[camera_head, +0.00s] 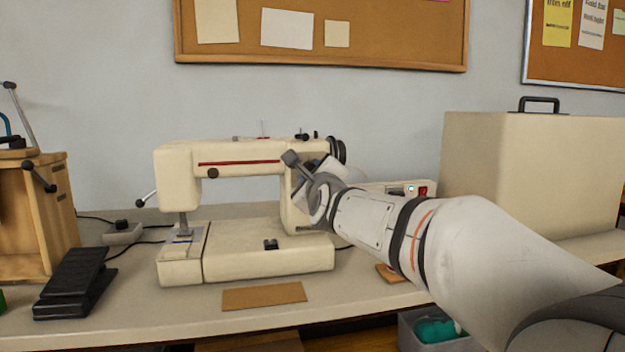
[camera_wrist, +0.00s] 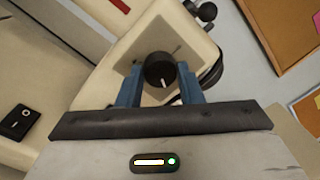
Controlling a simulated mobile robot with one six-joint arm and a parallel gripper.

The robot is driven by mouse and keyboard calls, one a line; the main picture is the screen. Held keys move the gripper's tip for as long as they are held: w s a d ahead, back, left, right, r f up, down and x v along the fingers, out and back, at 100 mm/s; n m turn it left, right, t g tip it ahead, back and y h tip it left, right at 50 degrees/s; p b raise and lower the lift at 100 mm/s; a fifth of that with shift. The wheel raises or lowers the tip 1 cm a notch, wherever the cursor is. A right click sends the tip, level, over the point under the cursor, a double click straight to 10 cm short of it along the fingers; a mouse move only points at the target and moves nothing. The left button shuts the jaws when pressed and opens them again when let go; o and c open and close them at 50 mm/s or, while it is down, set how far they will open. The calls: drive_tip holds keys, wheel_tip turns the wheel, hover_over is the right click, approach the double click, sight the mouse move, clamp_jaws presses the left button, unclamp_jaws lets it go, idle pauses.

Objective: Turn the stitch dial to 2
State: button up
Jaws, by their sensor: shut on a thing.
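The cream sewing machine (camera_head: 240,165) stands on the table in the head view. The stitch dial (camera_wrist: 159,68) is a round black knob with a white pointer line, on the machine's pillar in the wrist view. Its pointer is toward the lower side of that picture. My gripper (camera_wrist: 160,80) has its two blue fingers on either side of the dial, shut on it. In the head view my arm and gripper hide the dial. No numbers around the dial are readable.
A black foot pedal (camera_head: 75,283) lies at the left of the table (camera_head: 190,316). A brown card (camera_head: 263,296) lies in front of the machine. A large cream case (camera_head: 530,175) stands at the right. A wooden box (camera_head: 40,215) is at far left.

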idle(0.3)
drive_tip(key=o, duration=1)
drive_tip(key=p+v, duration=0.1)
drive_tip(key=v, duration=0.6)
drive_tip(key=shift+s+d+f, duration=0.1)
drive_tip(key=shift+s+f, duration=0.05)
drive_tip(key=shift+s, duration=0.2)
